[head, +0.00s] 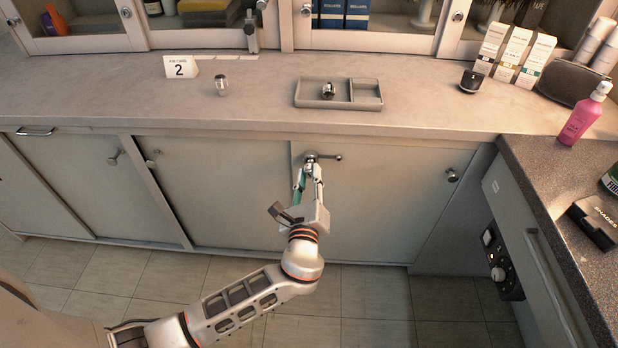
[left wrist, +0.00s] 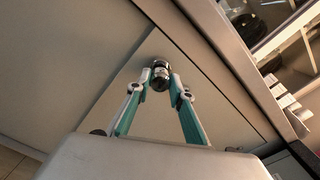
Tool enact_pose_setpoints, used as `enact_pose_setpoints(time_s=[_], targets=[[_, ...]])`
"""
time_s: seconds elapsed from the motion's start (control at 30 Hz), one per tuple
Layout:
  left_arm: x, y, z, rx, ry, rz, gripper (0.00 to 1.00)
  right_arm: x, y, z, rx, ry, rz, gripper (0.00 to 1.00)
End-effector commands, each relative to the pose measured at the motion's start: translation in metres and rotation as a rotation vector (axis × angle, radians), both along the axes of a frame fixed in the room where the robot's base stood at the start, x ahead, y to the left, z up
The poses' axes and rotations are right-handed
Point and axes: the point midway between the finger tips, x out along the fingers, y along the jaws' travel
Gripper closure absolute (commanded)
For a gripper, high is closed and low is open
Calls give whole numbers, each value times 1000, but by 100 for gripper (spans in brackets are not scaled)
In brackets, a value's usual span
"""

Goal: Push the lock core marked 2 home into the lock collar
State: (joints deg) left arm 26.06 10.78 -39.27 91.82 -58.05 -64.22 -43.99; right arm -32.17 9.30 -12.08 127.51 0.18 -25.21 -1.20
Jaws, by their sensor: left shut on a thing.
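My left gripper (head: 310,166) is at the front of a pale cabinet door, below the counter edge. In the left wrist view its fingertips (left wrist: 161,88) are closed on a short chrome lock core (left wrist: 160,83). A dark-ringed round metal fitting, likely the lock collar (left wrist: 160,66), lies just beyond it in line. Whether the core is fully seated cannot be told. In the head view a small bar (head: 332,157) sticks out to the right there. A card marked 2 (head: 181,67) stands on the counter, left of a small metal cylinder (head: 221,85). My right gripper is not seen.
A grey tray (head: 366,92) with another metal piece (head: 328,90) sits on the counter (head: 260,115). A dark round item (head: 471,81) and boxes (head: 508,55) stand to its right. A pink bottle (head: 580,118) is on the dark side counter. Door knobs (head: 452,175) protrude.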

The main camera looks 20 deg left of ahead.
Motion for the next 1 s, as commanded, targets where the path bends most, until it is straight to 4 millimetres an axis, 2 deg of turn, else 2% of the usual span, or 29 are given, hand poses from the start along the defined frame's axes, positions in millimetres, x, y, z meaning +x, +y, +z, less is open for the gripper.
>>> enact_pose_setpoints(time_s=[0.9,0.93,1.0], targets=[[16,5,0,0,-1,1,99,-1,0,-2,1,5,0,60],[16,5,0,0,-1,1,76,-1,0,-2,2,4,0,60],[16,5,0,0,-1,1,59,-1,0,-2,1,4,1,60]])
